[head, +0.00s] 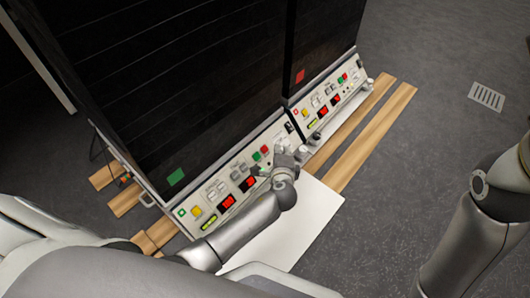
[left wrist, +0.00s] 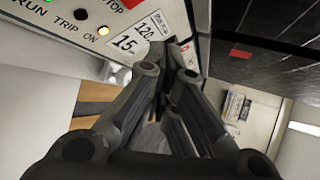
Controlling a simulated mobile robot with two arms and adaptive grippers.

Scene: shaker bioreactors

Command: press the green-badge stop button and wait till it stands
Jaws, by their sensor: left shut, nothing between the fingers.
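The green-badge shaker is the left cabinet in the head view, with a green badge (head: 175,177) low on its dark front. Its control panel (head: 213,195) runs below and carries a green button (head: 257,156) and a red stop button (head: 265,149). My left gripper (head: 281,158) is shut and empty at the panel's right part, just right of the red button; contact cannot be told. In the left wrist view the shut fingers (left wrist: 178,52) are close to the panel.
A second shaker panel (head: 330,98) with a red badge (head: 299,76) adjoins on the right. In the wrist view the "ON" lamp (left wrist: 103,31) is lit; the "TRIP" lamp (left wrist: 80,14) looks dark. A white sheet (head: 310,220) and wooden beams (head: 365,140) lie on the floor.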

